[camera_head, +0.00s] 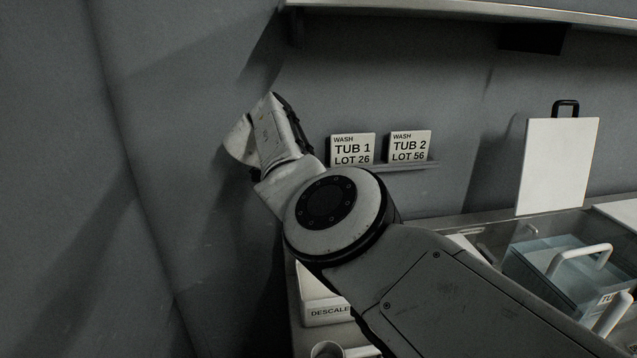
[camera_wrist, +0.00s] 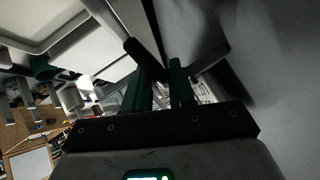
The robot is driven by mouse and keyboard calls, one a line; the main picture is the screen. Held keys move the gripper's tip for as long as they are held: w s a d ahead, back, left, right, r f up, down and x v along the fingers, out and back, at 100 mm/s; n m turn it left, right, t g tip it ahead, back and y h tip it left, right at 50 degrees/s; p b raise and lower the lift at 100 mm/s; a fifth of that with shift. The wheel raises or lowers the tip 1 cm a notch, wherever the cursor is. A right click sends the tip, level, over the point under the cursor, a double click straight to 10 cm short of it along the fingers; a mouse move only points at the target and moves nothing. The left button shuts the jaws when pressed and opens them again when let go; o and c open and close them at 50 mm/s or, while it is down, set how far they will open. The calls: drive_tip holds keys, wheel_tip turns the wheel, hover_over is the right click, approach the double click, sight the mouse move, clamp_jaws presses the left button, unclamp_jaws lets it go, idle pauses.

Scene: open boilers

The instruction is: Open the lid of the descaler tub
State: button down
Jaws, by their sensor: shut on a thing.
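The descaler tub (camera_head: 322,305) is a pale box with a label reading "DESCALE" at the bottom middle of the head view. My arm covers its right part, and I cannot make out how its lid stands. My gripper's fingers cannot be made out in the head view. In the wrist view my gripper (camera_wrist: 163,78) has dark green fingers, shut on what looks like a handle with a dark end (camera_wrist: 146,57). Where the fingers meet it is dark and partly hidden, so I cannot tell which thing it belongs to.
Signs for Tub 1 (camera_head: 352,149) and Tub 2 (camera_head: 409,147) stand on a wall ledge. To the right are a clear bluish tub (camera_head: 545,268) with a pale handle and a white board (camera_head: 557,165). A mug (camera_head: 327,349) is below the descaler tub. Bare wall lies left.

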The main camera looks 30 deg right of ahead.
drive_tip(key=shift+d+f, duration=0.1)
drive_tip(key=shift+f, duration=0.15)
drive_tip(key=c, duration=1.1)
unclamp_jaws()
drive_tip(key=shift+s, duration=0.1)
drive_tip(key=shift+c, duration=0.2)
drive_tip(key=shift+f, duration=0.1)
drive_tip(key=p+v, duration=0.3)
drive_tip(key=v, duration=0.8)
drive_tip(key=shift+r, duration=0.35)
drive_tip(key=shift+f, duration=0.1)
